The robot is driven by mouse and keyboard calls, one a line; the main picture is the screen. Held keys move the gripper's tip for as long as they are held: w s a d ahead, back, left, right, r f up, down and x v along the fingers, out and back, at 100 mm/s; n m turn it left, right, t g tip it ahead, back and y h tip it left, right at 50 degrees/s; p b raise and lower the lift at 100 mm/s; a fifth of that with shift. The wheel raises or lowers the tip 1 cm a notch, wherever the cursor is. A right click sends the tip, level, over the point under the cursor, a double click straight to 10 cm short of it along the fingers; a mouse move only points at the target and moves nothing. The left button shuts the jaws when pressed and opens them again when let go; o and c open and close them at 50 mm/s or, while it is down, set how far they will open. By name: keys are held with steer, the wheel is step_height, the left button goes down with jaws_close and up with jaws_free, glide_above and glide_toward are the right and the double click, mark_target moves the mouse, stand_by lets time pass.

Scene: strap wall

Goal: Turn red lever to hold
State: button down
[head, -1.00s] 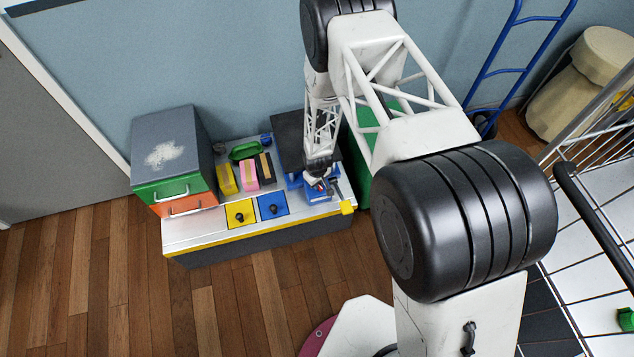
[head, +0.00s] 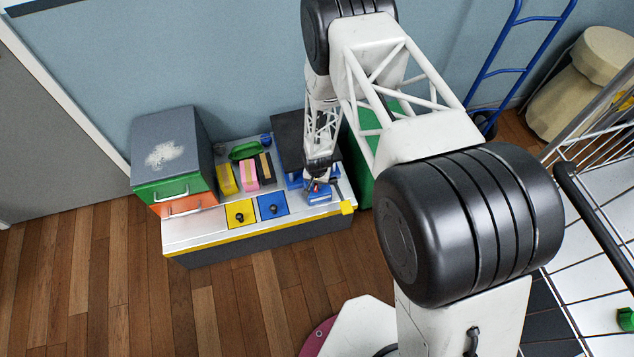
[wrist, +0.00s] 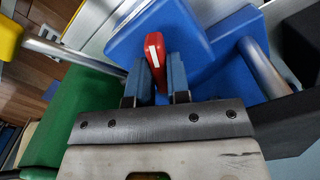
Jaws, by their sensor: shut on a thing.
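The red lever (wrist: 153,45) has a white stripe and sits on a blue block (wrist: 208,35) in the wrist view. My gripper (wrist: 154,75) is shut on the red lever, with one finger on each side of it. In the head view my gripper (head: 316,184) is at the right end of the bench, over the blue block (head: 320,196). Only a small speck of red shows there. The lever's pivot and any hold mark cannot be made out.
The bench has a yellow panel (head: 240,214) and a blue panel (head: 272,206), each with a dark knob. A drawer cabinet (head: 172,150) is at the left. A metal bar (wrist: 75,54) runs near my gripper.

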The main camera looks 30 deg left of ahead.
steer(key=shift+m, duration=0.6)
steer(key=c, duration=1.1)
jaws_free()
steer(key=shift+r, duration=0.1)
steer(key=shift+r, duration=3.8)
steer(key=shift+r, duration=0.1)
